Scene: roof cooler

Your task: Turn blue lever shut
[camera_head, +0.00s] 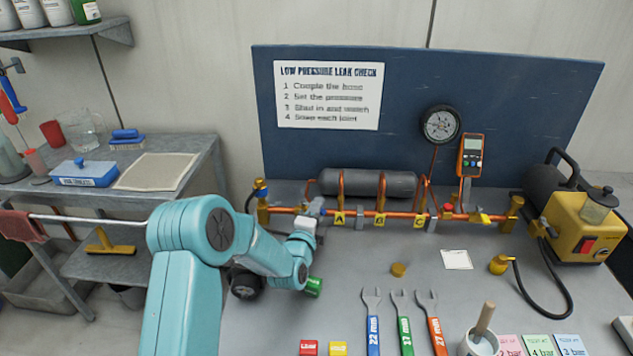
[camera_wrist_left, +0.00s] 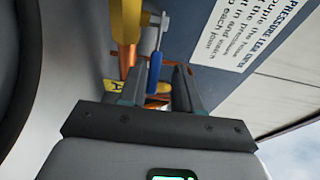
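The blue lever (camera_wrist_left: 155,72) shows in the left wrist view, between the two fingers of my left gripper (camera_wrist_left: 160,85). The fingers stand apart on either side of it, with a gap visible. In the head view my left gripper (camera_head: 316,208) is at the copper pipe (camera_head: 285,210), just left of the yellow A tag (camera_head: 339,218). It hides the lever there. The A tag also shows in the left wrist view (camera_wrist_left: 114,87), beside the fingers. My right gripper is not in view.
A red valve handle (camera_head: 447,208) and a yellow one (camera_head: 483,217) sit farther right on the pipe. A grey cylinder (camera_head: 365,183) lies behind it. Several wrenches (camera_head: 403,320) lie in front. A yellow pump (camera_head: 580,225) stands at the right.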

